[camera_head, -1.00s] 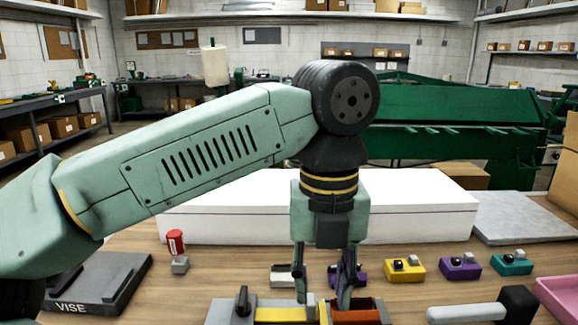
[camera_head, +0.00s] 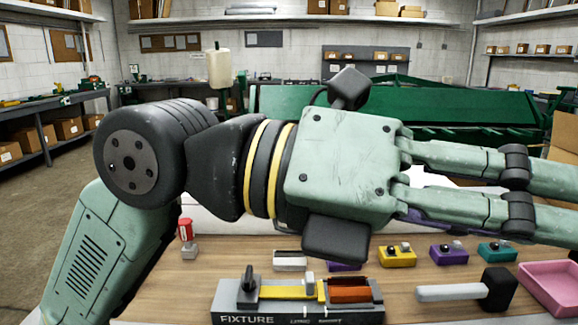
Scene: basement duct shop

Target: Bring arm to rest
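My arm fills the middle of the head view, its upper link rising from the lower left and its wrist turned to the right. My gripper (camera_head: 540,202) points right, level above the workbench (camera_head: 190,291). Its two pale green fingers lie one above the other with a gap between them, so it looks open, and I see nothing held. The fingertips run to or past the right picture edge. A purple strip shows along the lower finger; I cannot tell what it belongs to.
On the bench are a fixture (camera_head: 245,300) with yellow and orange-red pieces, a black-headed mallet (camera_head: 497,289), a pink tray (camera_head: 553,285), small yellow (camera_head: 397,256), purple (camera_head: 449,254) and teal (camera_head: 497,252) blocks, and a red-topped item (camera_head: 186,229). A green machine (camera_head: 300,103) stands behind.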

